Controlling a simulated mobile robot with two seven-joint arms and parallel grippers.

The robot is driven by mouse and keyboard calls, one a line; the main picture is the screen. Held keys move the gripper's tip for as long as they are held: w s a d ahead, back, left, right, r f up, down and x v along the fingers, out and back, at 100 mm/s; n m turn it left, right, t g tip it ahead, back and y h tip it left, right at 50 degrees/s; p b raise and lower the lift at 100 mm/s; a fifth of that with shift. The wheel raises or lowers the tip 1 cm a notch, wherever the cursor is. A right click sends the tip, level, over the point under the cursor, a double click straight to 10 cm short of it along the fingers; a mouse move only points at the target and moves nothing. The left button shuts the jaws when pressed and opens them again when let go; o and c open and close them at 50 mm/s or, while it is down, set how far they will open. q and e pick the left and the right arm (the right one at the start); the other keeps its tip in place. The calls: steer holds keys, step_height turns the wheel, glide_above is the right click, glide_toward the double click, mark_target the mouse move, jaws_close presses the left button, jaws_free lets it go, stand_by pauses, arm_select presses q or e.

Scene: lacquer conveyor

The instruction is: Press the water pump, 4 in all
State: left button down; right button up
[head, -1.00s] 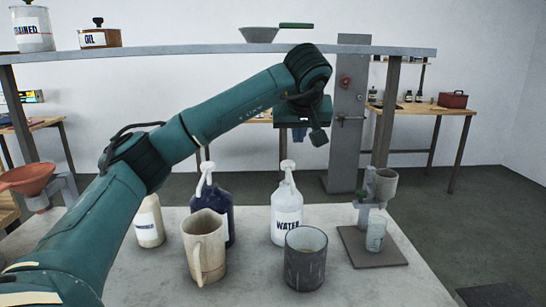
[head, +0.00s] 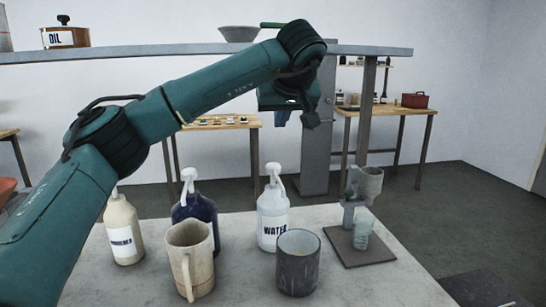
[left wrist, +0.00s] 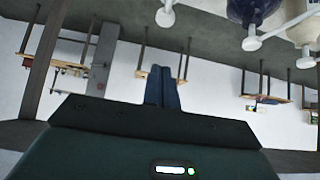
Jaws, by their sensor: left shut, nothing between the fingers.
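The white water bottle (head: 273,222), with a dark WATER label, stands upright on the grey table. Its white pump head (head: 272,172) is on top. My left gripper (head: 283,118) is above the pump head, apart from it in the head view. Its blue fingers are shut and empty, as the left wrist view (left wrist: 162,88) also shows. White pump spouts show along the top of the left wrist view; the one nearest the fingers (left wrist: 165,15) appears to be the water pump. My right gripper is not in view.
A dark blue pump bottle (head: 196,210) and a cream one (head: 123,232) stand left of the water. A beige jug (head: 190,262) and a dark grey cup (head: 298,263) stand in front. A stand with cups (head: 360,250) is at right. A raised shelf (head: 130,52) crosses behind.

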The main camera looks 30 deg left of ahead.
arm_select(q)
steer(key=p, duration=0.1)
glide_above(274, 169)
step_height(274, 169, down, 7)
steer(key=shift+w+f, duration=0.1)
steer(key=shift+f, duration=0.05)
step_height(274, 169, down, 2)
steer(key=shift+f, duration=0.9)
steer(key=shift+f, duration=0.1)
